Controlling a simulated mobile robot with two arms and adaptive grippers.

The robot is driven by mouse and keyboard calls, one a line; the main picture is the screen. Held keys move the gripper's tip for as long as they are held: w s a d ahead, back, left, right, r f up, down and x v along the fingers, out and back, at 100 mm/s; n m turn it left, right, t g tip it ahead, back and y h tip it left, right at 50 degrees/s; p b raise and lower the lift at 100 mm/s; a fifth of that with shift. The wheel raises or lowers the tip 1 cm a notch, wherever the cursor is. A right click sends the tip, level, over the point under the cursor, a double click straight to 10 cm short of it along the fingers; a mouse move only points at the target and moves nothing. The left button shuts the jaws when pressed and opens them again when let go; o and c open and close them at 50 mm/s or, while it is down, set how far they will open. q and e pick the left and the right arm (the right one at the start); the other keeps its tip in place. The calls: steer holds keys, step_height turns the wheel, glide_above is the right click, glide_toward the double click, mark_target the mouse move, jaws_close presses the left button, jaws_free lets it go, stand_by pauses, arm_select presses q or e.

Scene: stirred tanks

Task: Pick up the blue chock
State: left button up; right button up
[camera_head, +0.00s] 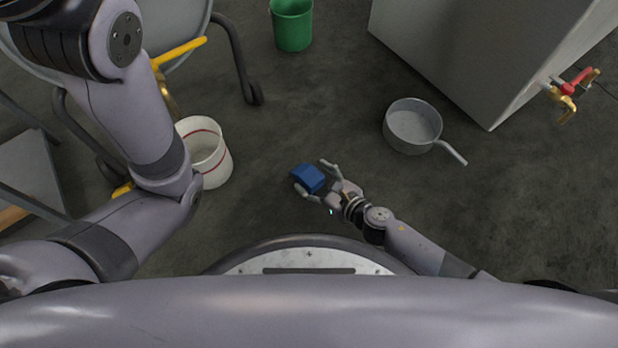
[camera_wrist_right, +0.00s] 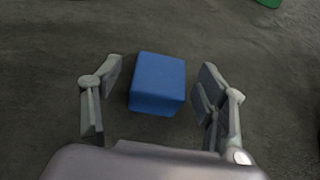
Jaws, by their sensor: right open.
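The blue chock (camera_head: 309,178) is a small blue block on the dark floor in the middle of the head view. It also shows in the right wrist view (camera_wrist_right: 157,83), between and a little beyond the fingers. My right gripper (camera_head: 317,181) is open, with one finger on either side of the chock. In the right wrist view my right gripper (camera_wrist_right: 160,88) shows a gap between each finger and the chock.
A white bucket with a red stripe (camera_head: 215,170) stands left of the chock. A grey pan (camera_head: 412,128) with a handle sits to the right. A green bucket (camera_head: 292,26) is at the back. A large grey cabinet (camera_head: 440,50) with red and yellow valves stands back right.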

steer(key=x, duration=0.2)
steer(key=shift+w+a+f+b, duration=0.2)
steer(key=shift+w+f+b, duration=0.05)
steer(key=shift+b, duration=0.1)
steer(key=shift+c, duration=0.4)
steer(key=shift+r, duration=0.1)
steer(key=c, duration=1.3)
steer(key=shift+o, duration=0.2)
